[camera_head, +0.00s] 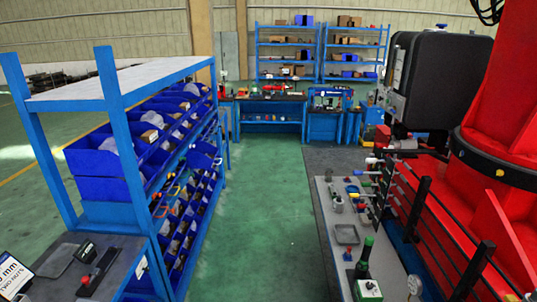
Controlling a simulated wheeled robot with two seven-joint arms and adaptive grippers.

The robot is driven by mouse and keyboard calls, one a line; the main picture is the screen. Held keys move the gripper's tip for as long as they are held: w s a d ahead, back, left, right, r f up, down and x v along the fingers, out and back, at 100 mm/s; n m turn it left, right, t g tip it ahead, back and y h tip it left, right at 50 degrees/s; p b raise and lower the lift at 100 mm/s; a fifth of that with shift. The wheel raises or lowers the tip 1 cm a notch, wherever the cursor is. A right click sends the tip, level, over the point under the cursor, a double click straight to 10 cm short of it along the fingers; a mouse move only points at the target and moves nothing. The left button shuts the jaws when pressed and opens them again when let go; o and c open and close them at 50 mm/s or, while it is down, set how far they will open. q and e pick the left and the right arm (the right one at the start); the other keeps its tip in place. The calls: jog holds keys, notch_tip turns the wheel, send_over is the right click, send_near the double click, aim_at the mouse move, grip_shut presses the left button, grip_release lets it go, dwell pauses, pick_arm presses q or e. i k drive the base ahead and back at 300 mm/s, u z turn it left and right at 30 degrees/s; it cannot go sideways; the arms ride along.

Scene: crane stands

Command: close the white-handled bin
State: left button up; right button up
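Blue bins fill the blue shelf rack (128,135) on the left. Large open bins (97,158) stand in the upper row, and smaller bins with coloured handles sit below. A yellow handle (160,211) and orange handles show on the lower bins' aisle side. Neither of my grippers is in view.
A green floor aisle (257,220) runs clear between the rack and a grey bench (345,235) with tools on the right. A red crane stand (500,90) rises beyond that bench. Blue workbenches (270,112) and shelves stand at the back. A dark tabletop (110,270) is near left.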

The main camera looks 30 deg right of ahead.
aim_at(196, 154)
jog(key=z, duration=0.5)
jog(key=i, duration=1.35)
jog(key=z, duration=0.2)
